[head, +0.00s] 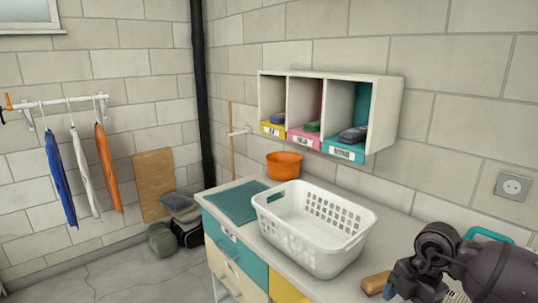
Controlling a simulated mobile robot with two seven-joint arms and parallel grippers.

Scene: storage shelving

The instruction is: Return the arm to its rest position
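My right arm (490,268) comes in dark and bent at the lower right, over the near right end of the counter. Its lower part, near a tan block (375,283), is cut off by the bottom edge. The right fingers cannot be made out, so I cannot tell whether they are open, shut or holding anything. My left gripper is not in view.
A white laundry basket (342,258) stands empty on the counter, with a teal mat (236,201) and an orange pot (284,165) behind. A three-compartment wall shelf (386,100) holds folded items. Clothes hang at left; the floor (100,275) has free room.

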